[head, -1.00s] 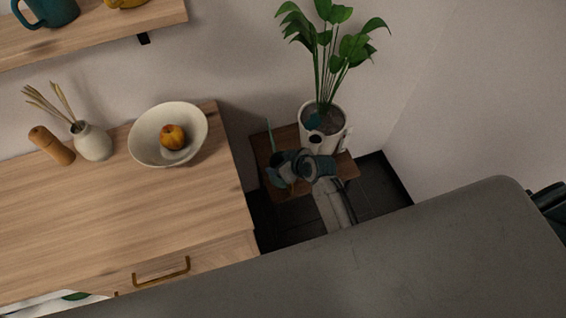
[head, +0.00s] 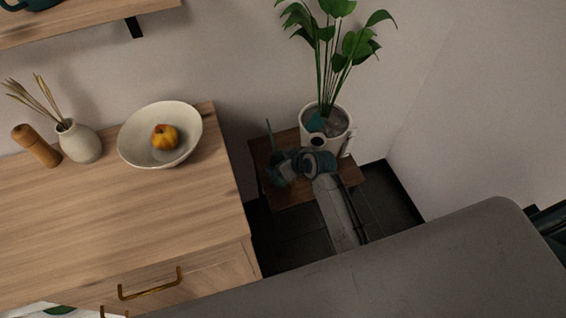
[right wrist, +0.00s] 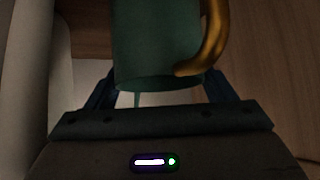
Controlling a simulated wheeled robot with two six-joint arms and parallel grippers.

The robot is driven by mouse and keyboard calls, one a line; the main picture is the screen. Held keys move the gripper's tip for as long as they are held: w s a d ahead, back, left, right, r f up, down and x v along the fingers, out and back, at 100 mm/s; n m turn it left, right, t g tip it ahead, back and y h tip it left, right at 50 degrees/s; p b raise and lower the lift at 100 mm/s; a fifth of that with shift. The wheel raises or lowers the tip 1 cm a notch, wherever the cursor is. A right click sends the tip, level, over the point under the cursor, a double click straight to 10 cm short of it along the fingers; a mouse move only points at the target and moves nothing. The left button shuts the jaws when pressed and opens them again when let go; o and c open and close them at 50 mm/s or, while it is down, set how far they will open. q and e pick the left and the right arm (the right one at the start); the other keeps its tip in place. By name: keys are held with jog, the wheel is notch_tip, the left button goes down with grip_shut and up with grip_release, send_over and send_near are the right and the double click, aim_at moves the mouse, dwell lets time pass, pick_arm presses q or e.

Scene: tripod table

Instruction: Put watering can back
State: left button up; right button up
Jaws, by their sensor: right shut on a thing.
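The watering can is dark green with a brass handle. In the right wrist view its body (right wrist: 155,45) fills the top middle, with the handle (right wrist: 216,40) on its right. In the head view only a small green part of the can (head: 270,150) shows beside my right gripper (head: 285,168), which hides most of it. My right gripper is shut on the can, and its fingers (right wrist: 160,92) show on both sides of the can's lower end. The can appears over the small brown wooden table (head: 258,150); I cannot tell whether it touches the top. My left gripper is not in view.
A white pot (head: 340,128) with a tall leafy plant (head: 335,45) stands at the table's back right, close to my right arm. A wooden cabinet (head: 130,225) with a bowl (head: 130,148) is on the left. Walls close the corner behind.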

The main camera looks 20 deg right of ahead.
jog(key=shift+f, duration=0.1)
jog(key=o, duration=1.1)
jog(key=shift+c, duration=0.2)
jog(key=shift+r, duration=0.2)
jog(key=shift+s+d+r, duration=0.15)
jog(key=shift+s+r, duration=0.05)
jog(key=shift+s, duration=0.1)
jog(key=v, duration=1.1)
jog(key=shift+b, duration=0.35)
jog(key=shift+s+r, duration=0.1)
